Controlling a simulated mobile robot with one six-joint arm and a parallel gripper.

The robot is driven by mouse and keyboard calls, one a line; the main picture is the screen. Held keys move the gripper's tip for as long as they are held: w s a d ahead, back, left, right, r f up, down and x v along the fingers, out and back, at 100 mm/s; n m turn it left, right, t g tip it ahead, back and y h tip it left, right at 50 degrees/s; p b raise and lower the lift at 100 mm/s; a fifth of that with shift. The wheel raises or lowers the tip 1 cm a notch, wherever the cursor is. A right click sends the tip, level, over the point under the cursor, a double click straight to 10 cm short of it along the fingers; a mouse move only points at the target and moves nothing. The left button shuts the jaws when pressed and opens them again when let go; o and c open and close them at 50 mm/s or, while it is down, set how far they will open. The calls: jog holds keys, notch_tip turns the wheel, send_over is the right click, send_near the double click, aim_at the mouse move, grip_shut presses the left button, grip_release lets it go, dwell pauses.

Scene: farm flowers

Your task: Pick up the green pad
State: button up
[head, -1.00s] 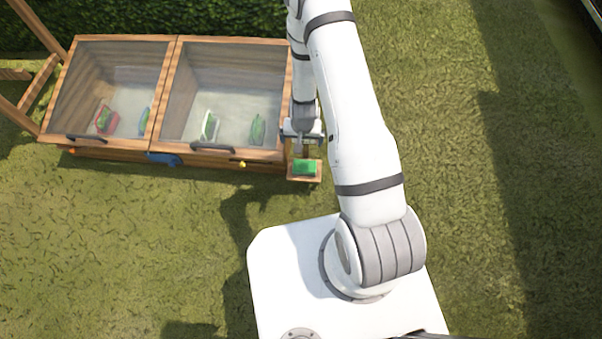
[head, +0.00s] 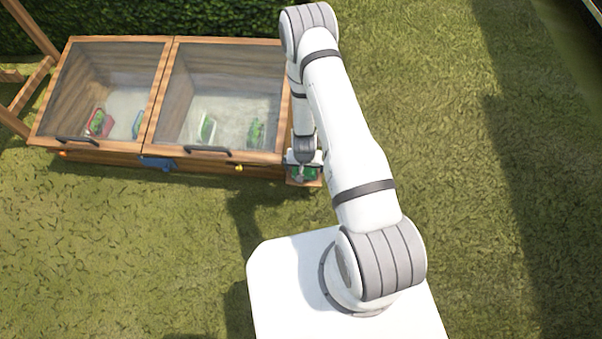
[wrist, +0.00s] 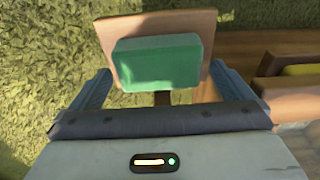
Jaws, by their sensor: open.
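The green pad (wrist: 157,62) is a green block lying on a small wooden shelf (wrist: 110,35) beside the wooden frame box. In the head view the pad (head: 311,173) is partly hidden under my gripper. My gripper (wrist: 160,82) is open, with one finger to the left and one to the right of the pad in the wrist view. I cannot tell whether the fingers touch it. In the head view my gripper (head: 303,172) is over the shelf.
The wooden box (head: 218,168) with two glazed lids stands left of my gripper. Through the glass show a red tray (head: 96,122), a white tray (head: 207,128) and green plants. Dark handles (head: 208,151) are on its front. Open grass lies to the right and in front.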

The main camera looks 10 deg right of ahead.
aim_at(306, 171)
jog(key=shift+c, duration=0.6)
jog(key=c, duration=0.8)
jog(key=shift+r, duration=0.15)
jog(key=shift+s+d+r+p, duration=0.1)
jog(key=shift+s+r+p, duration=0.1)
jog(key=shift+r+p, duration=0.35)
jog(key=r+p, duration=0.1)
jog(key=r, duration=0.1)
jog(key=r+p, duration=0.1)
jog(key=r, duration=0.1)
jog(key=r+p, duration=0.1)
jog(key=r, duration=0.1)
jog(key=shift+s+d, duration=0.1)
jog(key=shift+s, duration=0.15)
jog(key=s+d+p, duration=0.1)
jog(key=s+d, duration=0.1)
jog(key=s, duration=0.4)
jog(key=s+d+p, duration=0.1)
jog(key=s+d, duration=0.1)
jog(key=s, duration=0.3)
jog(key=s+d+p, duration=0.1)
jog(key=s+d, duration=0.2)
jog(key=s, duration=0.3)
jog(key=shift+s+f, duration=0.2)
jog(key=shift+s, duration=0.15)
